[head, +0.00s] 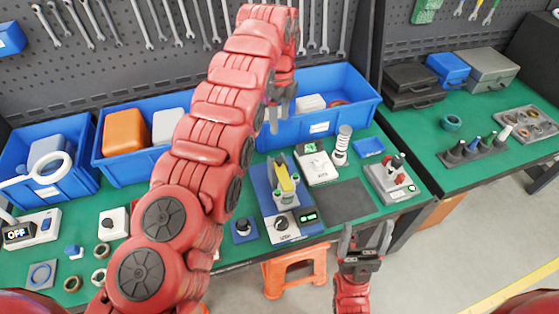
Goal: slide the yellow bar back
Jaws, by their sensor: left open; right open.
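The yellow bar (284,177) lies on a blue and grey device (280,230) on the green table. The device has a round knob (281,223) and a small display with green digits (309,217) at its front. My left gripper (276,115) hangs open and pointing down, behind the yellow bar and in front of the blue bin at the back; it appears apart from the bar. My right gripper (366,238) is open and empty, near the table's front edge, right of the device. My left arm hides part of the table left of the device.
Blue bins (345,88) line the back. A white device (316,165), a coil-like part (342,145), a dark mat (345,202) and a grey stand (392,182) sit right of the bar's device. An orange stool (293,266) stands below the front edge.

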